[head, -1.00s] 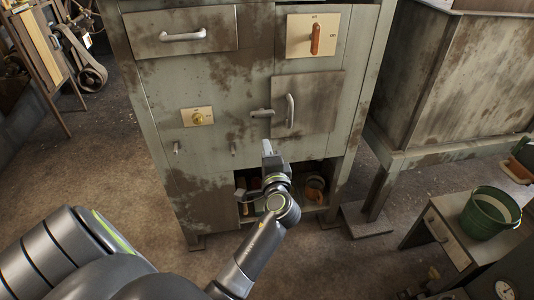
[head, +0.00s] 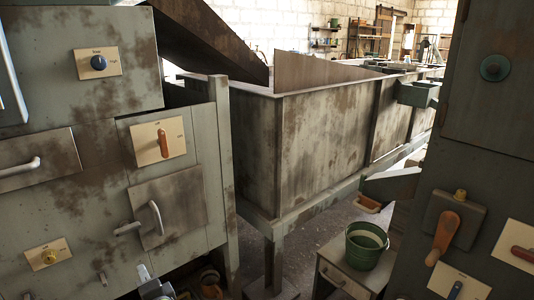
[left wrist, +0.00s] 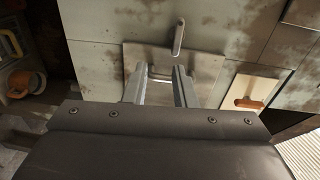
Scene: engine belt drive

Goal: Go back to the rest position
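My left gripper (head: 143,272) shows at the bottom edge of the head view, low in front of the grey cabinet. In the left wrist view its two fingers (left wrist: 160,72) stand apart with nothing held between them. A small cabinet door (head: 178,205), with a pale upright handle (head: 156,217), lies above the gripper in the head view and looks shut. In the left wrist view the handle (left wrist: 160,71) shows beyond the gap between the fingertips. Whether it touches them I cannot tell. My right gripper is in neither view.
A green bucket (head: 366,245) stands on a low bench at right. A second grey cabinet with an orange lever (head: 446,237) stands close on the right. A rusty tank (head: 325,140) runs behind.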

